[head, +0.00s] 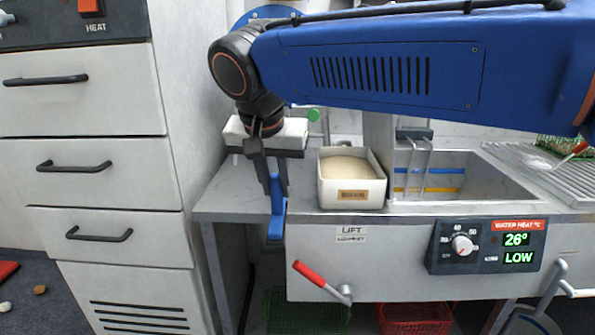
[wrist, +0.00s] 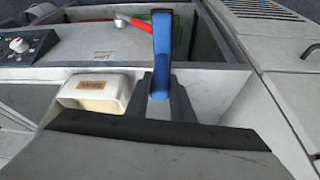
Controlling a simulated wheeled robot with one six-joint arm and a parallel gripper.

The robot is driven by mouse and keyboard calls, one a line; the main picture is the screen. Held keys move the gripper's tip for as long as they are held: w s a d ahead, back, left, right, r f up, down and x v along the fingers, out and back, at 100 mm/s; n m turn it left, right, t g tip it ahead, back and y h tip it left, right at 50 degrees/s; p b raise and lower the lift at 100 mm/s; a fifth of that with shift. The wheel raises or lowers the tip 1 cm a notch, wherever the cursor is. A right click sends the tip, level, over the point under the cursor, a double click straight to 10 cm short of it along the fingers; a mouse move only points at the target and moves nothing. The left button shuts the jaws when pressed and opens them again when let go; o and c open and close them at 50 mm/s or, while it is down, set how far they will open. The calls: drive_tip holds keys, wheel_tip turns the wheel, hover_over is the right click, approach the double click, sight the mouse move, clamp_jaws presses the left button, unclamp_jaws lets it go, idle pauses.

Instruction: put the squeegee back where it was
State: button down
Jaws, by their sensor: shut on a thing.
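My gripper (head: 277,190) points down at the left end of the counter and is shut on the squeegee. The squeegee's blue handle (head: 277,218) hangs below the fingers, in front of the counter edge. In the wrist view, the blue handle (wrist: 162,42) stands out beyond my gripper (wrist: 160,92). A wide pale piece with a dark edge (wrist: 155,133) lies across the bottom of that view. It also shows behind my wrist in the head view (head: 291,131). I cannot tell whether it is the squeegee's head.
A labelled tub (head: 335,194) of pale contents stands right of my gripper. Farther right are a sink (head: 480,180) and a control panel (head: 485,247). A red-handled lever (head: 312,275) juts out below the counter (head: 225,200). White drawers (head: 100,175) stand left. Green and red baskets sit underneath.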

drive_tip(key=w+d, duration=0.1)
drive_tip(key=w, duration=0.4)
drive_tip(key=w+d+f, duration=0.1)
drive_tip(key=w, duration=0.4)
drive_tip(key=w+d, duration=0.1)
drive_tip(key=w, duration=0.4)
drive_tip(key=shift+f, duration=0.25)
drive_tip(key=shift+f, duration=0.1)
drive_tip(key=c, duration=1.5)
unclamp_jaws()
drive_tip(key=shift+c, duration=0.2)
drive_tip(key=v, duration=1.2)
